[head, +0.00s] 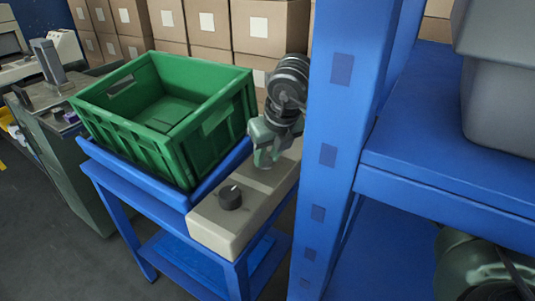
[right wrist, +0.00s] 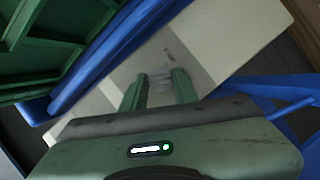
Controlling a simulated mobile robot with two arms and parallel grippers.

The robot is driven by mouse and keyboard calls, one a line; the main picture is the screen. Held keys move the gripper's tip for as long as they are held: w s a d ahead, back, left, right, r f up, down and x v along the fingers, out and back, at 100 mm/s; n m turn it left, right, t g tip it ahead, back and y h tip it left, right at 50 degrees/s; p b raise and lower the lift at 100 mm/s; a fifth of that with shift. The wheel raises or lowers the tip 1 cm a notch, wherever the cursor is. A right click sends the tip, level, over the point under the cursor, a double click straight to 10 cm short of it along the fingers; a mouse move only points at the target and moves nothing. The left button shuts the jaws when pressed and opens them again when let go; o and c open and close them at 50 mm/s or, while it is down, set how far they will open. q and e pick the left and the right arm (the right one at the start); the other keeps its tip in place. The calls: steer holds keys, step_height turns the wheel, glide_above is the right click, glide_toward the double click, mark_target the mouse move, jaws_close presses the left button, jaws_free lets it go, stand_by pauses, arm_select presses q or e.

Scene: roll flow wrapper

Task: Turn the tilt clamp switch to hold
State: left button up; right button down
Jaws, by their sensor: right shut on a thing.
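A beige control box (head: 222,232) lies along the right side of the blue tilting stand. A round black knob (head: 231,197) with a pale pointer mark stands on its near end, apart from my gripper. My right gripper (head: 265,160) points down at the box farther back. In the right wrist view its two green fingers (right wrist: 160,88) are shut on a small grey part (right wrist: 158,75) at the box top, mostly hidden between them. I cannot read any labels or tell what position this part is in.
A green crate (head: 122,148) sits tilted on the blue stand (head: 183,200), left of the box. A blue rack post (head: 340,150) stands close on the right, with a shelf (head: 440,130) holding grey bins (head: 500,105). Cardboard boxes (head: 180,22) are stacked behind.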

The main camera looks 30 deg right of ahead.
stand_by(0.3)
steer(key=c, duration=1.1)
jaws_free()
steer(key=shift+s+r, duration=0.1)
steer(key=shift+r, duration=0.25)
steer(key=s, duration=1.2)
steer(key=shift+s+r, duration=0.15)
steer(key=shift+r, duration=0.05)
